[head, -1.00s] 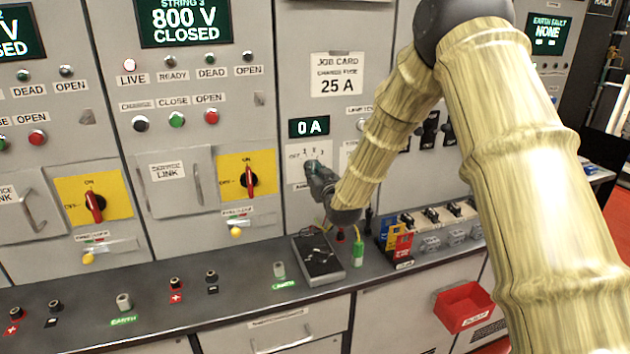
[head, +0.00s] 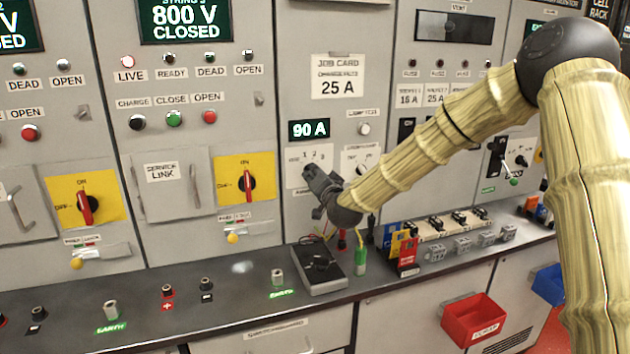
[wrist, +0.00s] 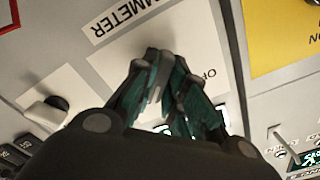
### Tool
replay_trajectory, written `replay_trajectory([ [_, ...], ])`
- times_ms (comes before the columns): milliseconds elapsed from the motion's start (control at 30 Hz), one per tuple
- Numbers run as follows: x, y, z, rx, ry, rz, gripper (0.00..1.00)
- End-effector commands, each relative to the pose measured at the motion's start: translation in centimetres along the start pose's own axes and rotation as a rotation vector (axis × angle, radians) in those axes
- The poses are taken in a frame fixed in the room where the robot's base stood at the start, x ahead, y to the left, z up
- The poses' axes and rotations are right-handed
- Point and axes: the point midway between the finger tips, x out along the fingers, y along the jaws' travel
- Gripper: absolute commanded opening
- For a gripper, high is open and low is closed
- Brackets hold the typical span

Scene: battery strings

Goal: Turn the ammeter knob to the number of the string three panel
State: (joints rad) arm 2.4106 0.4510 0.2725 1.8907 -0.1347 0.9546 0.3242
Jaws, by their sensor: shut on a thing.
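My gripper (head: 312,176) is shut on the ammeter knob on the grey panel below the job card. In the wrist view my gripper (wrist: 160,75) has its dark green fingers closed around the knob (wrist: 156,97), of which a pale sliver shows. The white dial plate (head: 297,157) shows OFF and several numbers; which one the knob points to is hidden by the fingers. The ammeter display (head: 309,129) above reads 90 A. The string 3 panel display (head: 185,20) at the upper left reads 800 V CLOSED. The AMMETER label (wrist: 125,15) appears upside down in the wrist view.
A second selector plate (head: 361,158) with a knob is just right of the ammeter dial. A handheld meter (head: 320,268) and a green-tipped plug (head: 360,262) are on the bench below. Yellow plates with red rotary switches (head: 240,182) are to the left.

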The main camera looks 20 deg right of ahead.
Motion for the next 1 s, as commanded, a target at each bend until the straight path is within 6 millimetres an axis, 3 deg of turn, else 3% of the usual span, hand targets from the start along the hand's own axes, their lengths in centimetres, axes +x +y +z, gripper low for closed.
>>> replay_trajectory([
  [600, 0.00, 0.11, -0.02, 0.038, 0.000, 0.002, 0.00],
  [633, 0.00, 0.11, -0.01, 0.038, 0.000, 0.002, 0.19],
  [733, 0.01, 0.07, 0.01, 0.038, 0.000, 0.001, 0.35],
  [1000, 0.02, -0.02, 0.07, 0.037, -0.001, 0.000, 0.35],
])
